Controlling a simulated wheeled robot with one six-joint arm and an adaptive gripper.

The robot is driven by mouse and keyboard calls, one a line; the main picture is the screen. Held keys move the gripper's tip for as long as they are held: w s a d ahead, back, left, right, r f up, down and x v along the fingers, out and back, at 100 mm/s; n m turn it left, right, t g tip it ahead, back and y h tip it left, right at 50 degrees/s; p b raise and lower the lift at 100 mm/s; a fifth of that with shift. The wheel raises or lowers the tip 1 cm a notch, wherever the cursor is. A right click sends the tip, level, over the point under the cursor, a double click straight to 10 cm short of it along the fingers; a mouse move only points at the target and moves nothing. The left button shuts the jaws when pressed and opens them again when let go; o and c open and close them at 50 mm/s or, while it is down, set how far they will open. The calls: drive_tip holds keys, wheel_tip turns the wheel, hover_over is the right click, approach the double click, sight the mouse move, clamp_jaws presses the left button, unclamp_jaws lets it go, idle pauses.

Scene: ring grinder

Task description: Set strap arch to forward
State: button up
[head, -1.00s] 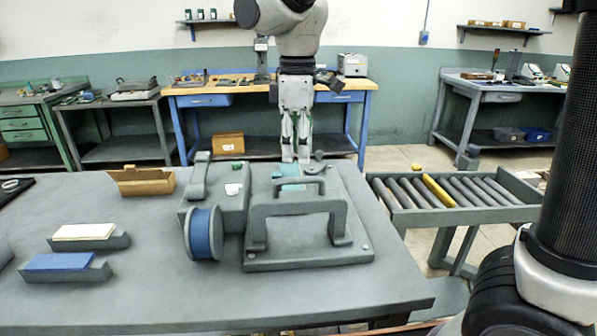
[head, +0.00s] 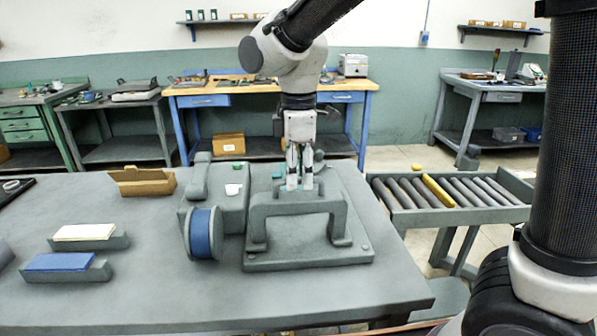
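A grey machine with a flat base plate (head: 310,258) stands on the table. A large grey arch (head: 298,206) spans the front of the plate. A smaller grey arch stands behind it; my fingers and the large arch hide most of this one. I cannot tell from the picture which of the two is the strap arch. My gripper (head: 300,184) points down just behind the large arch, at the smaller one. A narrow gap shows between its fingers, but their tips are partly hidden and I cannot tell whether they touch or hold the smaller arch.
A grey block with a blue-faced wheel (head: 203,234) stands left of the plate. A brown open box (head: 143,182) and holders with a white block (head: 84,232) and a blue block (head: 60,262) lie further left. A roller conveyor (head: 450,195) stands right. The table's front is clear.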

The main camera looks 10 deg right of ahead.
clamp_jaws()
drive_tip(key=shift+w, duration=0.1)
drive_tip(key=w, duration=1.6)
drive_tip(key=shift+w+r, duration=0.1)
drive_tip(key=shift+w, duration=0.05)
drive_tip(key=shift+c, duration=0.2)
unclamp_jaws()
drive_tip(key=shift+w, duration=0.1)
drive_tip(key=shift+o, duration=0.2)
